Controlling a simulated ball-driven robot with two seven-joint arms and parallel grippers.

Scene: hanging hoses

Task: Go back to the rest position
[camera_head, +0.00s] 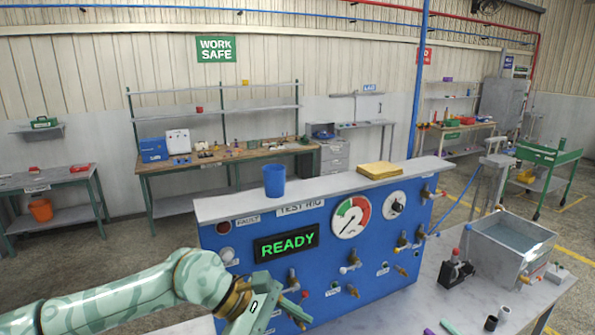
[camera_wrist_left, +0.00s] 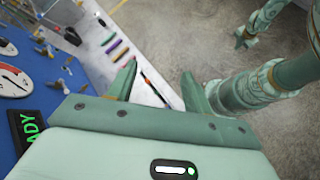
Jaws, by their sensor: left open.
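My left gripper (camera_head: 278,308) is in front of the lower left part of the blue test rig panel (camera_head: 325,262) in the head view. In the left wrist view its two fingers (camera_wrist_left: 160,88) are apart with nothing held between them. The panel's display (camera_head: 286,244) reads READY. In the left wrist view, my other arm shows at the upper right, and what looks like my right gripper (camera_wrist_left: 243,38) is small there, over the floor. I cannot make out its jaws. The right arm does not show in the head view.
Several short coloured hose pieces (camera_wrist_left: 116,47) lie on the grey table beside the panel. Valves and fittings (camera_head: 352,264) stick out of the panel. A blue cup (camera_head: 274,181) and a yellow block (camera_head: 380,171) stand on its top ledge. A water tank (camera_head: 508,245) stands at the right.

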